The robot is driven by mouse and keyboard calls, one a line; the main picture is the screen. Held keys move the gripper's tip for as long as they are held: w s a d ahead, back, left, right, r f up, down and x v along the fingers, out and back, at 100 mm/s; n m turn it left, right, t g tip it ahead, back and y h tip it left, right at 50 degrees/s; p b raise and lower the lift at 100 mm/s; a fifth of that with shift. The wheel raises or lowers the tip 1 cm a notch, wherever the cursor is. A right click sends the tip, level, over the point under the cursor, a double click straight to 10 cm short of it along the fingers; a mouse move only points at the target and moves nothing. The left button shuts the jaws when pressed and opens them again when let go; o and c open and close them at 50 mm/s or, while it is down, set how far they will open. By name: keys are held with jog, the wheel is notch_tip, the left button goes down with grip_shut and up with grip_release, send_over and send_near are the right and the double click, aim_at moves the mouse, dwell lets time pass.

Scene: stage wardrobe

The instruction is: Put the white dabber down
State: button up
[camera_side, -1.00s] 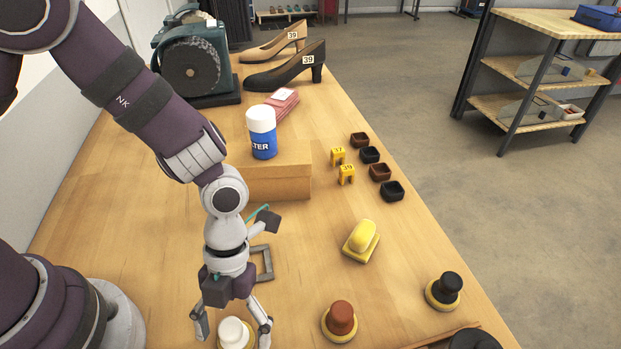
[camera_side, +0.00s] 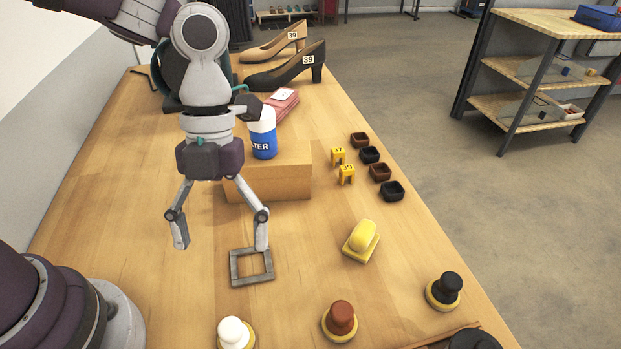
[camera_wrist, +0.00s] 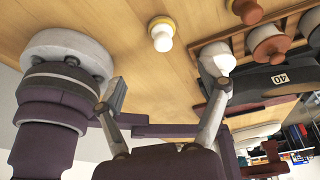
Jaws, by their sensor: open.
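The white dabber (camera_side: 234,332) stands upright on the table at the bottom of the side view, with its yellow base down. It also shows at the top of the wrist view (camera_wrist: 161,36), apart from my fingers. My gripper (camera_side: 221,240) is open and empty, raised above the table and farther back than the dabber. In the side view its right fingertip overlaps the grey square frame (camera_side: 252,283), which lies empty on the table. A brown dabber (camera_side: 341,319) and a black dabber (camera_side: 444,290) stand to the right.
A yellow brush-like block (camera_side: 361,240) lies right of the frame. A cardboard box (camera_side: 275,185) with a blue-and-white canister (camera_side: 263,140) stands behind my gripper. Small dark trays and yellow number tags are at the right edge. Shoes stand at the back.

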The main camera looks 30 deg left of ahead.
jog(key=a+r+n+t, duration=0.4)
jog(key=a+n, duration=0.2)
jog(key=n, duration=0.8)
jog(key=a+r+n+t+y, duration=0.1)
jog(key=a+r+n+t, duration=0.3)
jog(key=n, duration=1.1)
jog(key=s+a+t, duration=0.1)
jog(key=a, duration=0.2)
jog(key=shift+y, duration=0.3)
